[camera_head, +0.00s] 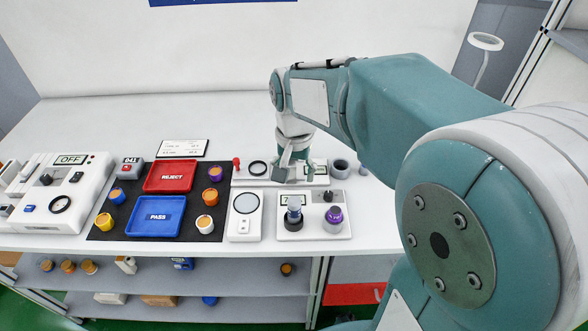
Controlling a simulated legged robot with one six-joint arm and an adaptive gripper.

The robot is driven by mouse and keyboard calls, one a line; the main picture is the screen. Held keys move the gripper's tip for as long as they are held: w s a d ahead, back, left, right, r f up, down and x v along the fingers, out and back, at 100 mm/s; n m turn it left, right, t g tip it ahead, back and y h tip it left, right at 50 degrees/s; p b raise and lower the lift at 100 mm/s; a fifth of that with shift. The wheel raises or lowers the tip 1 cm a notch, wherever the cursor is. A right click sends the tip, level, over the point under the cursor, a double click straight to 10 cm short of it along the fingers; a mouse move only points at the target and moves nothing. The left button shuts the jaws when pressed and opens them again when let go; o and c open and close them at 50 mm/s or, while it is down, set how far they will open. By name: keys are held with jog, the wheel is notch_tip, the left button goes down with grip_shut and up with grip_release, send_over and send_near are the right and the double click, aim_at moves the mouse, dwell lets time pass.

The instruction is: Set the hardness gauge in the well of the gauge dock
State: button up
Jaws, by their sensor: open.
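My gripper (291,174) points down over a narrow white plate (273,181) at the back of the bench, and its fingers are apart. My gripper hides the middle of the plate.
A red REJECT tray (171,176) and blue PASS tray (156,215) lie on a dark mat with several coloured pots. A white device with a round dial (246,203) stands between mat and fixture. A white machine marked OFF (68,190) is far left.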

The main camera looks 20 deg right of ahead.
jog(key=shift+s+r, duration=0.1)
jog(key=shift+r, duration=0.2)
jog(key=s+r+n+t, duration=0.2)
jog(key=s+n, duration=0.1)
jog(key=s, duration=0.4)
jog(key=s+r+n+t, duration=0.2)
jog(key=s+n+t, duration=0.1)
jog(key=s, duration=0.4)
jog(key=shift+r, duration=0.35)
jog(key=shift+w, duration=0.1)
dwell(0.3)
